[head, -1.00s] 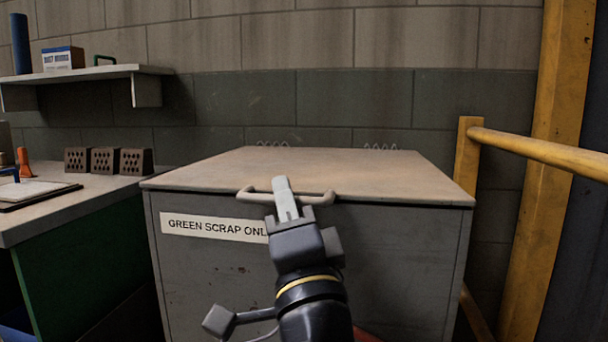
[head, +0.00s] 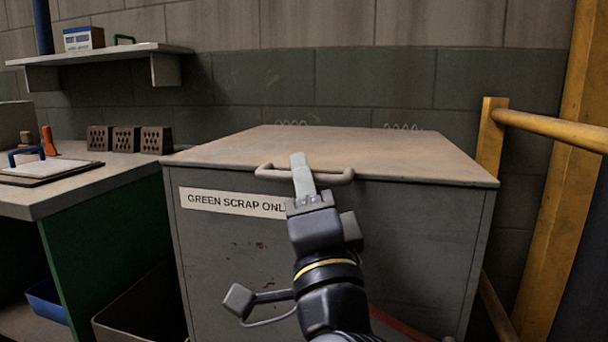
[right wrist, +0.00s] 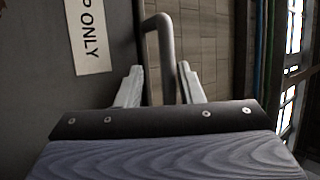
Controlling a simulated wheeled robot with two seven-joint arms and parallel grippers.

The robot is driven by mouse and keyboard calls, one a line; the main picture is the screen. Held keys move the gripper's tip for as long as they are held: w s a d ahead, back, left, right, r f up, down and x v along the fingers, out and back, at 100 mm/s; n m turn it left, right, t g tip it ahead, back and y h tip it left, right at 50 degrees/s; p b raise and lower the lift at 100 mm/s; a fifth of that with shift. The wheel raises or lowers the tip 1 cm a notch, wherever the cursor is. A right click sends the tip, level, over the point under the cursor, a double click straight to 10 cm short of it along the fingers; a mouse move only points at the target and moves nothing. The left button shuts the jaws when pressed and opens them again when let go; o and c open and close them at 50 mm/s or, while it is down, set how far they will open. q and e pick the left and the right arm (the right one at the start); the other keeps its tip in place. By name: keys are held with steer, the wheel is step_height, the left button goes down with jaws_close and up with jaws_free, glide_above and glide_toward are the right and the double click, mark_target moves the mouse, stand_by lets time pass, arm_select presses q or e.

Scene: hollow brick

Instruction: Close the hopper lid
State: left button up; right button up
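The grey hopper (head: 330,250) bears a white "GREEN SCRAP ONLY" label (head: 230,202), its end covered by my arm. Its dusty lid (head: 350,148) lies flat across the top, with no clear gap seen at the front edge. A grey bar handle (head: 335,176) stands out from the lid's front edge. My right gripper (head: 300,162) is at the handle's middle. In the right wrist view its two fingers (right wrist: 160,88) are spread apart, with the handle (right wrist: 167,50) running between them, closer to the right finger. My left gripper is not in view.
A yellow rail (head: 550,130) and post stand close at the hopper's right. A workbench (head: 90,180) with perforated bricks (head: 126,139) and a clipboard (head: 45,170) is at the left. A wall shelf (head: 110,54) hangs above it. A dark open bin (head: 145,305) sits on the floor.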

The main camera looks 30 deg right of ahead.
steer(key=shift+r, duration=0.45)
step_height(320, 180, up, 3)
steer(key=shift+s+a+r+p, duration=0.1)
steer(key=shift+s+p, duration=0.05)
steer(key=shift+p, duration=1.05)
steer(key=s+a+r+p, duration=0.6)
steer(key=s+r+p, duration=0.2)
steer(key=s+p, duration=0.2)
steer(key=shift+s+a+r, duration=0.2)
steer(key=shift+s+r, duration=0.15)
steer(key=shift+s, duration=0.7)
